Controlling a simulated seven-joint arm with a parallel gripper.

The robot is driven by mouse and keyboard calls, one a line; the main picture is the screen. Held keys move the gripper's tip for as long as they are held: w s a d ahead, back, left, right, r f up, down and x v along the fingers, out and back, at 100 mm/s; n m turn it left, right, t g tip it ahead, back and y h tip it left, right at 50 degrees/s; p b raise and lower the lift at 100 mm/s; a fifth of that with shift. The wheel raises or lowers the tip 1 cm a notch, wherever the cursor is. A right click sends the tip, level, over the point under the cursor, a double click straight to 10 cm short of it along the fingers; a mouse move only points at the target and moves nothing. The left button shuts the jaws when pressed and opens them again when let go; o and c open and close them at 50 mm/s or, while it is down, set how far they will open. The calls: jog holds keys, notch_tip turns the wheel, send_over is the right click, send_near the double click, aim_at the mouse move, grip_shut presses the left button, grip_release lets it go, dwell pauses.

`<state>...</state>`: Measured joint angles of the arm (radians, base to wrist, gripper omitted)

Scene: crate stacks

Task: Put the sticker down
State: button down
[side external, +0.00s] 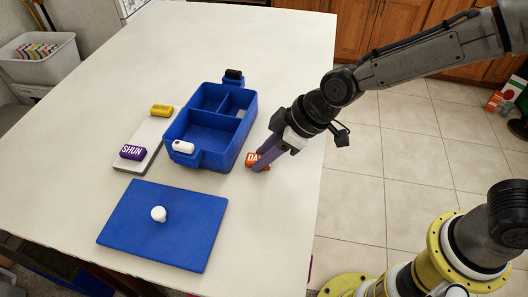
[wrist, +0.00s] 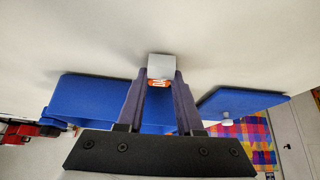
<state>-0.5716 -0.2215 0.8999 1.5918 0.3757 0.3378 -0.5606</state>
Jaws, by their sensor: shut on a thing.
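The sticker is an orange block with white letters starting "DA" (side external: 251,157), to the right of the blue box on the white table. My gripper (side external: 260,166) is shut on it, with the fingers pointing down close to the tabletop. I cannot tell whether the block touches the table. In the wrist view, the block (wrist: 161,84) sits between the two purple fingertips, with a pale face toward the top and an orange lettered side below. The fingers hide part of it.
The open blue box (side external: 238,155) has compartments, a white latch (side external: 183,147) and a black latch (side external: 234,74). Its blue lid (side external: 190,240) with a white knob lies in front. A pale board (side external: 152,131) carries purple "SHUN" (side external: 133,152) and yellow (side external: 161,110) blocks. The table's right edge is close.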

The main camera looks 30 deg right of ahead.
jog(key=c, duration=0.6)
grip_release()
jog(key=shift+f, duration=0.1)
jog(key=shift+o, duration=0.2)
jog(key=shift+s+d+r, duration=0.1)
jog(key=shift+r, duration=0.4)
jog(key=v, duration=1.1)
jog(key=s+d+r+m+h, duration=0.1)
jog(key=s+d+m, duration=0.2)
jog(key=d, duration=0.6)
jog(key=s+d+r+m+t+h, duration=0.1)
jog(key=s+d+m, duration=0.3)
jog(key=s+d, duration=0.4)
jog(key=shift+d+r+h, duration=0.6)
jog(key=shift+d+h, duration=0.2)
jog(key=shift+d, duration=0.1)
jog(key=shift+o, duration=0.6)
jog(key=s+d+f+m+h, duration=0.1)
jog(key=s+d+m, duration=0.1)
jog(key=s, duration=0.3)
jog(key=shift+d+f, duration=0.3)
jog(key=shift+d, duration=0.4)
